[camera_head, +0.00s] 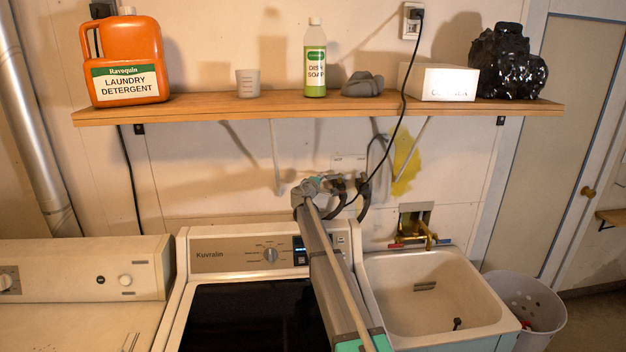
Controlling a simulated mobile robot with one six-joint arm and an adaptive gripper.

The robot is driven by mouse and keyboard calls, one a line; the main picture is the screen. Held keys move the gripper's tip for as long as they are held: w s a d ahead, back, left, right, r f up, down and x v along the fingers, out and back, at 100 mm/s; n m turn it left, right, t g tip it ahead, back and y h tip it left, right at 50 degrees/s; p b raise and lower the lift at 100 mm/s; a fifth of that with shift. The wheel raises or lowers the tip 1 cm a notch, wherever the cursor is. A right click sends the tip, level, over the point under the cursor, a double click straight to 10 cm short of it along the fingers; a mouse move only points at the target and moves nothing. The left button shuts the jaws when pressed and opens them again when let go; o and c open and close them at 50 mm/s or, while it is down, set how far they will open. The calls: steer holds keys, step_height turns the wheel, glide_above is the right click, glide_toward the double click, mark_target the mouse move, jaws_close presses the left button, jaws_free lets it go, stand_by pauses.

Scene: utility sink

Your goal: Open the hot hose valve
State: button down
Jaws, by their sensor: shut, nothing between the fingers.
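A pale wall plate (348,161) with two small dark labels is above the washer, under the shelf. Dark hose fittings (365,186) show just below it. The hot hose valve cannot be told apart clearly among these dark parts and my wrist. My arm reaches up from the bottom, over the washer, to this spot. My gripper (337,187) is at its end, close in front of the fittings. Its fingers are small and blend with the dark hoses; it is shut, with nothing held. Whether it touches a valve cannot be told.
A wooden shelf (230,108) overhangs the fittings, with a detergent jug (125,60), soap bottle (314,70) and white box (437,82). A black cord (403,95) hangs past it. The washer (235,256) is below; the sink (420,290) with its faucet (425,236) is right.

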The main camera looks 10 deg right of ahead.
steer(key=shift+s+d, duration=0.15)
steer(key=shift+d, duration=0.3)
stand_by(0.3)
steer(key=s+a, duration=0.6)
steer(key=a, duration=0.2)
steer(key=shift+s, duration=0.25)
stand_by(0.4)
steer(key=m+g+h, duration=0.2)
steer(key=w+m+g+h, duration=0.1)
steer(key=g+h, duration=0.1)
steer(key=shift+w+d+m, duration=0.1)
steer(key=shift+w+m, duration=0.05)
steer(key=shift+m, duration=0.25)
